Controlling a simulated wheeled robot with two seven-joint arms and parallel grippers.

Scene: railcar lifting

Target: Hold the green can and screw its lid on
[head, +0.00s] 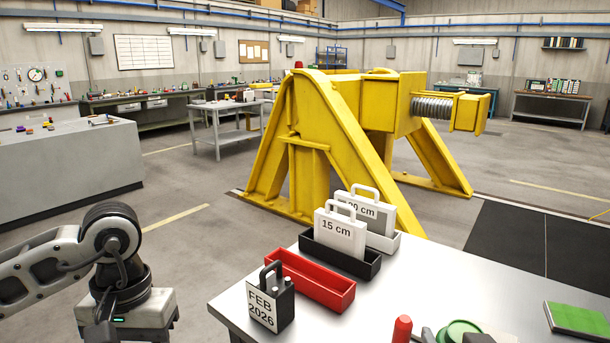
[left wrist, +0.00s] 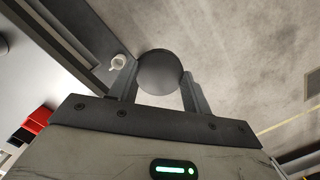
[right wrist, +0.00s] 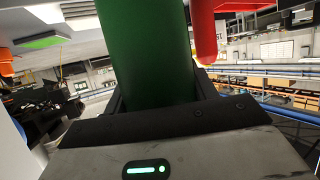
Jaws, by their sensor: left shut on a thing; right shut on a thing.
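The green can (head: 460,332) stands upright at the bottom edge of the head view, over the table's near side and mostly cut off. My right gripper (head: 452,338) is shut on it. In the right wrist view the green can (right wrist: 150,45) fills the space between the fingers of the right gripper (right wrist: 158,90). In the left wrist view my left gripper (left wrist: 160,82) is shut on a dark round piece, which looks like the lid (left wrist: 164,70). In the head view only the left arm's wrist shows, left of the table; its fingers and the piece are out of sight.
A red cylinder (head: 402,330) stands just left of the can. The metal table (head: 440,270) also bears a red bin (head: 312,283), a black bin (head: 340,258), a date block (head: 270,300) and a green pad (head: 578,320). A yellow stand (head: 345,130) rises behind.

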